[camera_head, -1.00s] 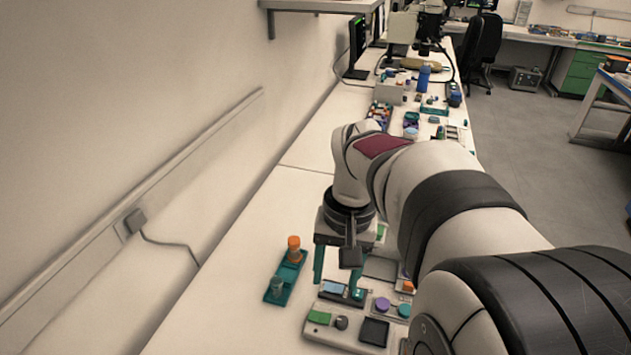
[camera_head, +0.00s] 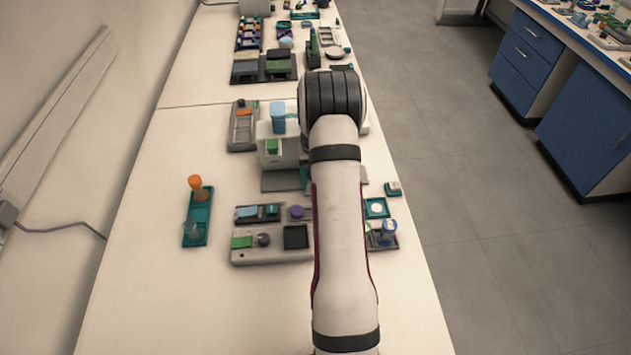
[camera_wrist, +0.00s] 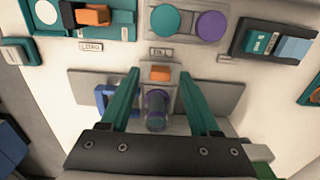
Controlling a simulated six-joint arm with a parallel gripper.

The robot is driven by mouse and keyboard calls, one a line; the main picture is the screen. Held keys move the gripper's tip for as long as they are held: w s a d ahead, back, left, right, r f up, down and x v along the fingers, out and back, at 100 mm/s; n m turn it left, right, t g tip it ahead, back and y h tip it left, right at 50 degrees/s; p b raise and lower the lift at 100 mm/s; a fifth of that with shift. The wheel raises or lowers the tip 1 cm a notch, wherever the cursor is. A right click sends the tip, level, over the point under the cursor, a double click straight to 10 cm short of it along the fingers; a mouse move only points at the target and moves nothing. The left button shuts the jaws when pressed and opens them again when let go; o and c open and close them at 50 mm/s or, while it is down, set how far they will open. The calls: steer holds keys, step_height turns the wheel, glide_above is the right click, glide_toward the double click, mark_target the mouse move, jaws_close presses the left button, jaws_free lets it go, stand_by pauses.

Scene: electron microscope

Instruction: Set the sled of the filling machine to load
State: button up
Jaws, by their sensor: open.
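A light strip with an orange block (camera_wrist: 160,74) crosses the plate and seems to be the sled; I cannot be sure. A blue handle-like frame (camera_wrist: 103,98) is at the plate's left. My gripper (camera_wrist: 158,78) is open, its teal fingers either side of the cylinder, apparently not touching it. My arm hides much of this in the head view.
A teal and purple round pair (camera_wrist: 188,22) sits beyond the plate. A teal tray (camera_head: 195,222) with an orange-capped vial stands at left. A grey button panel (camera_head: 272,250) lies in front. Another tray (camera_head: 243,125) is left of the machine. Table between left tray and wall is clear.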

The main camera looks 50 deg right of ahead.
steer(key=shift+f, duration=0.5)
steer(key=shift+c, duration=0.3)
jaws_close()
stand_by(0.8)
